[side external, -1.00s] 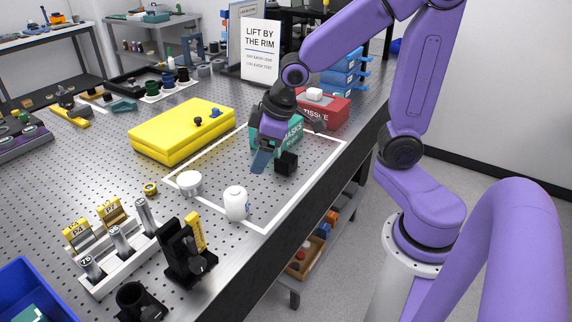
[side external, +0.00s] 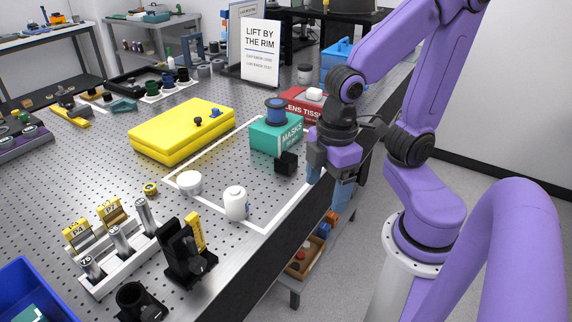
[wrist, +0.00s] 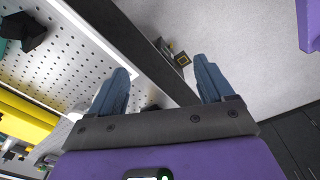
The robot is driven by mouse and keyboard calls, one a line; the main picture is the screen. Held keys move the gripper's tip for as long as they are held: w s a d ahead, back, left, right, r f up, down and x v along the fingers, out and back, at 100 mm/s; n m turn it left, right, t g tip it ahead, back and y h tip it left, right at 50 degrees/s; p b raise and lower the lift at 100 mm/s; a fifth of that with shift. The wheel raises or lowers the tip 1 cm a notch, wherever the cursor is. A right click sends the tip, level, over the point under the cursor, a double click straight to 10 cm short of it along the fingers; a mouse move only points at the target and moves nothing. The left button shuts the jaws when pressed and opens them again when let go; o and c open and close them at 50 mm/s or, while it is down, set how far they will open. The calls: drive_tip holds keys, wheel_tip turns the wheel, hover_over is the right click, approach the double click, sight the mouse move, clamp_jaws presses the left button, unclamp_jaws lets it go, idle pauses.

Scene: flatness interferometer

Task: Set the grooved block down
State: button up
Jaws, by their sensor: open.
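The small black block (side external: 286,163), which looks like the grooved block, rests on the perforated tabletop inside the white taped outline, in front of the teal masks box. A dark block shape also shows at the upper left of the wrist view (wrist: 27,32). Its groove is not clear in either view. My gripper (side external: 329,186) is open and empty, to the right of the block and apart from it, over the table's right edge. In the wrist view, its two blue fingers (wrist: 161,66) are spread with nothing between them.
The teal masks box (side external: 275,138) carries a blue spool. A red tissue box (side external: 305,102) stands behind it. A white bottle (side external: 236,204) and a round white piece (side external: 189,182) lie nearer. A yellow case (side external: 165,135) is at left. The taped area's middle is clear.

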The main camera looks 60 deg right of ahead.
drive_tip(key=w+d+r+n+h, duration=0.1)
drive_tip(key=w+d+n, duration=0.1)
drive_tip(key=w, duration=0.6)
drive_tip(key=w+d+r+n+h, duration=0.1)
drive_tip(key=w+n+h, duration=0.1)
drive_tip(key=w, duration=0.6)
drive_tip(key=n+h, duration=0.2)
approach(286, 163)
drive_tip(key=shift+g, duration=0.3)
drive_tip(key=d+f, duration=0.1)
drive_tip(key=w+d+f, duration=0.1)
drive_tip(key=f, duration=0.1)
drive_tip(key=d+f, duration=0.1)
drive_tip(key=shift+w+d+f, duration=0.15)
drive_tip(key=shift+w+d, duration=0.1)
drive_tip(key=shift+w, duration=0.1)
drive_tip(key=shift+w+x, duration=0.2)
drive_tip(key=shift+x, duration=2.95)
drive_tip(key=shift+a, duration=0.1)
drive_tip(key=c, duration=1.4)
drive_tip(key=shift+o, duration=0.2)
